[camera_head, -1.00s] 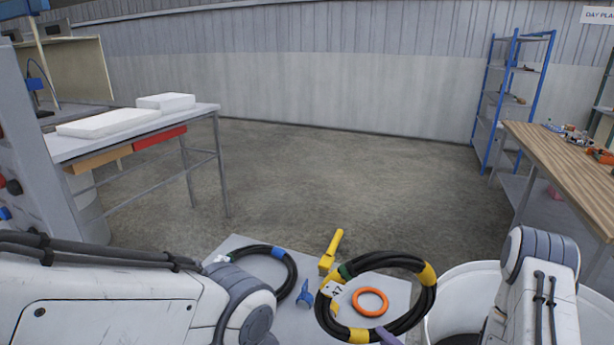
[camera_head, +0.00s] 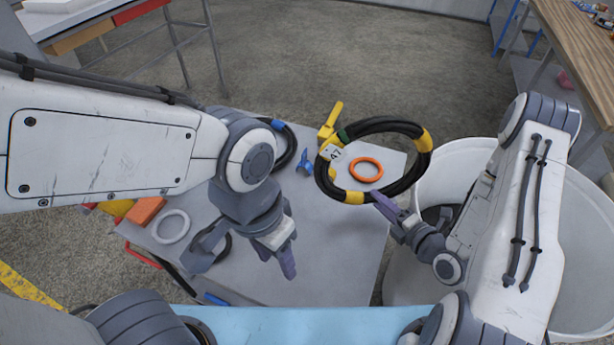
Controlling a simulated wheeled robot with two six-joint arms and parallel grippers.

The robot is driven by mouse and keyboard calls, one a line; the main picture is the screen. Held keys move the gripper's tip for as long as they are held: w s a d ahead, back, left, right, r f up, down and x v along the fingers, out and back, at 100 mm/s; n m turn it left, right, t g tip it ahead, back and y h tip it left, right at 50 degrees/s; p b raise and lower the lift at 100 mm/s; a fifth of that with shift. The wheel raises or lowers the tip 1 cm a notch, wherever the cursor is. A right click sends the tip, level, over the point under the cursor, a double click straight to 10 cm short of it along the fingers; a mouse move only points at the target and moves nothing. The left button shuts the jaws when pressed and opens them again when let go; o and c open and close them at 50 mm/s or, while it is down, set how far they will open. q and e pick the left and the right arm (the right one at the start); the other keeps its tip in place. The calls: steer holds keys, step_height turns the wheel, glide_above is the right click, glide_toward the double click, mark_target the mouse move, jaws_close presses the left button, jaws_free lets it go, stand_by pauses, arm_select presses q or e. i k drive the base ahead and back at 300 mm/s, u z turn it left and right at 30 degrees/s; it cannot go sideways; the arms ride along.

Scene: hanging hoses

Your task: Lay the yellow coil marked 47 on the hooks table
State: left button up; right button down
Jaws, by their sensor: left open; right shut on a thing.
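The coil marked 47 (camera_head: 410,181) is a black hose ring with yellow bands, a green band and a white tag reading 47. My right gripper (camera_head: 388,208) is shut on its lower right side and holds it over the far right part of a grey table (camera_head: 335,262). The gap between coil and table is hard to judge. My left gripper (camera_head: 245,256) is open and empty over the table's near left part. I cannot tell from the picture whether this is the hooks table.
An orange ring (camera_head: 354,175) shows through the coil. A blue-banded black coil (camera_head: 291,150), a yellow-handled tool (camera_head: 331,122), a blue piece (camera_head: 304,162) and a grey ring (camera_head: 171,227) lie on the table. White bins (camera_head: 450,165) stand right. The table's middle is clear.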

mark_target(306, 239)
steer(key=k, duration=0.5)
steer(key=u, duration=2.25)
steer(key=k, duration=1.3)
steer(key=z, duration=1.55)
steer(key=i, duration=1)
steer(key=u, duration=0.05)
